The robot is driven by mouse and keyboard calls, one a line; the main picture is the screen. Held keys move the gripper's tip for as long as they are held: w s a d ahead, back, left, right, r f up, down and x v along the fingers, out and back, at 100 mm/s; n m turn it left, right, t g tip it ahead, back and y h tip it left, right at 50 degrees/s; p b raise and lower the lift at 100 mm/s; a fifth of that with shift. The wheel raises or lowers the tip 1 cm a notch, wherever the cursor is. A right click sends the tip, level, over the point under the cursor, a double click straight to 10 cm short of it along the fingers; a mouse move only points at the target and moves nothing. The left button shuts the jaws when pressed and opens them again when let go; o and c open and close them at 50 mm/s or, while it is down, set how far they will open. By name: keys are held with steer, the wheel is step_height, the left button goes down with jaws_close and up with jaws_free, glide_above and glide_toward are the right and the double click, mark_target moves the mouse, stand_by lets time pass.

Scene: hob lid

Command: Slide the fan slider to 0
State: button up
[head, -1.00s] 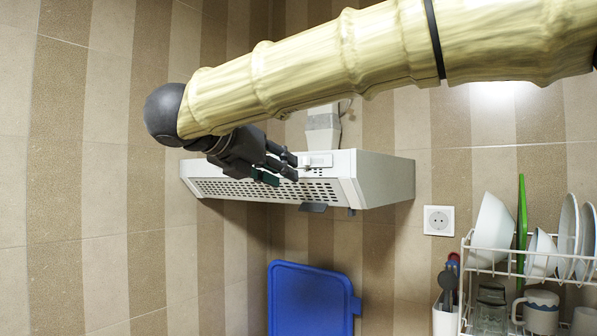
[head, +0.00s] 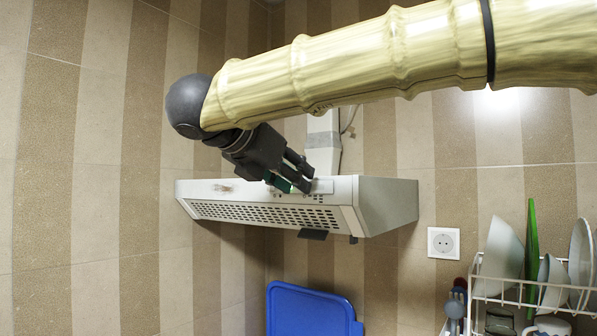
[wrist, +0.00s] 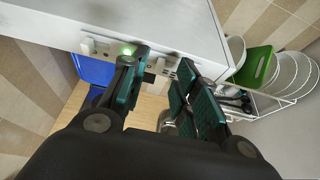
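The range hood (head: 387,205) is white, with a grille along its slanted face. Its front edge carries a left control strip (head: 222,187), which also shows in the wrist view (wrist: 99,46), and a right control strip (head: 322,186) with a small knob, also in the wrist view (wrist: 163,66). I cannot read any marks, so I cannot tell which strip is the fan slider. My gripper (head: 303,183) is at the right strip. In the wrist view my gripper (wrist: 163,62) has its fingers apart, one on each side of this strip's knob; contact is unclear.
A small green light (wrist: 127,51) glows on the hood's front. Below are a blue board (head: 310,310) and, at the right, a dish rack (head: 500,298) with plates and bowls. A socket (head: 443,243) is on the wall. The space left of the hood is clear.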

steer(key=shift+x, duration=1)
jaws_close()
steer(key=shift+a, duration=0.1)
